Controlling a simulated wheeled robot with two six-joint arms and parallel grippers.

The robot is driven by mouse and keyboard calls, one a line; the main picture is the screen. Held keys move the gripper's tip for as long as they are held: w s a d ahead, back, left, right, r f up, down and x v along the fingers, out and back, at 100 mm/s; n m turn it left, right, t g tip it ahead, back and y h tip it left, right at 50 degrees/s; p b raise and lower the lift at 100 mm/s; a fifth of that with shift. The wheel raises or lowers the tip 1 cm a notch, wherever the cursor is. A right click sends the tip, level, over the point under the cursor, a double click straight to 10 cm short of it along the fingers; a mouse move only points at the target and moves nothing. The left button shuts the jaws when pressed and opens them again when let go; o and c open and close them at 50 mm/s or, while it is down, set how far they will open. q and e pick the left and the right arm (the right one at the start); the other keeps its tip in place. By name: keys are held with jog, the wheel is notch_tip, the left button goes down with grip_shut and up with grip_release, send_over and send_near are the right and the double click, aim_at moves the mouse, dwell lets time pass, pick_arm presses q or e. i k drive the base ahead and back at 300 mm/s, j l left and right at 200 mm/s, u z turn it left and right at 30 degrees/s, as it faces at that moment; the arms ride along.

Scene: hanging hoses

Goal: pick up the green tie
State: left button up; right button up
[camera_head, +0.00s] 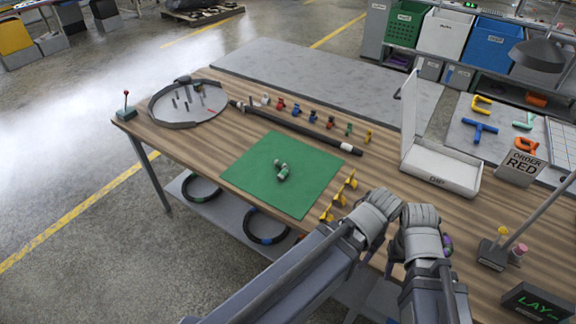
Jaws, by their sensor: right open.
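A small green tie (349,129) stands on the wooden table in a row of small coloured pieces, between an orange-red one and a yellow one. My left gripper (378,212) is near the table's front edge, to the right of the green mat; its fingers cannot be made out. My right gripper (419,232) is beside it, open, with its fingertips hard to see. Both are well in front of the green tie, and neither touches it. A grey-green fitting (282,171) lies on the green mat (250,180).
A long black bar (300,129) lies in front of the row. Yellow pieces (340,197) stand beside my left gripper. A white open box (440,172) is at right, a round grey tray (187,104) at left. Bare wood lies between mat and box.

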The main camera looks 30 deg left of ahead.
aim_at(350, 125)
jog(key=i+j+z, duration=0.2)
jog(key=j, duration=0.15)
jog(key=i+j+z, duration=0.2)
jog(key=j, duration=0.15)
jog(key=i+j+z, duration=0.25)
jog(key=j, duration=0.15)
jog(key=k, duration=0.1)
